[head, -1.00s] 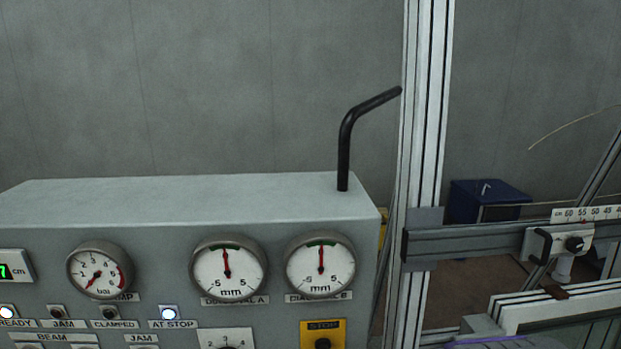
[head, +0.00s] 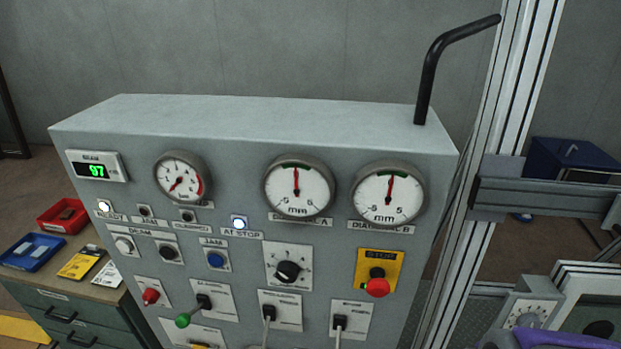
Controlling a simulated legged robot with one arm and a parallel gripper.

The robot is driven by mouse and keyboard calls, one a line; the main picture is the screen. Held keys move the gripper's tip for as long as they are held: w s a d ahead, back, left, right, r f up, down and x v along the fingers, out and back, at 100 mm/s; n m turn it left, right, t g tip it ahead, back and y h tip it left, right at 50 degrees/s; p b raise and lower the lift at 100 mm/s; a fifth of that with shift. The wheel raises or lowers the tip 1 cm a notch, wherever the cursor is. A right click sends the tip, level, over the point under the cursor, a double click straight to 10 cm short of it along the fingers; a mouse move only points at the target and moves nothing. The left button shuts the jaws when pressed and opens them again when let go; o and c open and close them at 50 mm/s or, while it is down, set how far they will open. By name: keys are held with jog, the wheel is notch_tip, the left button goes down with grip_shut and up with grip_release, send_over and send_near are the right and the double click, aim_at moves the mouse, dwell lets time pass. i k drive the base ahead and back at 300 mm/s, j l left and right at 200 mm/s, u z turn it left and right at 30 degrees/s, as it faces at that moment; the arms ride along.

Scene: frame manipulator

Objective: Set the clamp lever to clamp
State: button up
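The grey control panel (head: 330,245) fills the middle of the head view. Along its lower part is a lever with a green knob (head: 183,320), pointing down and left from its white plate. Two pale levers, one in the middle (head: 268,318) and one at right (head: 338,325), point down and are cut off by the bottom edge. The plate labels are too small to read, so I cannot tell which is the clamp lever. The CLAMPED lamp (head: 187,216) looks dark. The pressure gauge (head: 180,179) needle points to the lower left, near zero. My gripper is not in view.
A black bent rod (head: 430,75) rises from the panel top beside an aluminium post (head: 515,110). A red stop button (head: 377,286) sits on a yellow plate. A drawer cabinet (head: 70,315) with small trays stands at left. A purple object (head: 555,340) shows at bottom right.

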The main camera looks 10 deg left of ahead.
aim_at(182, 321)
jog(key=u, duration=1.9)
jog(key=i+l, duration=0.15)
jog(key=i, duration=0.15)
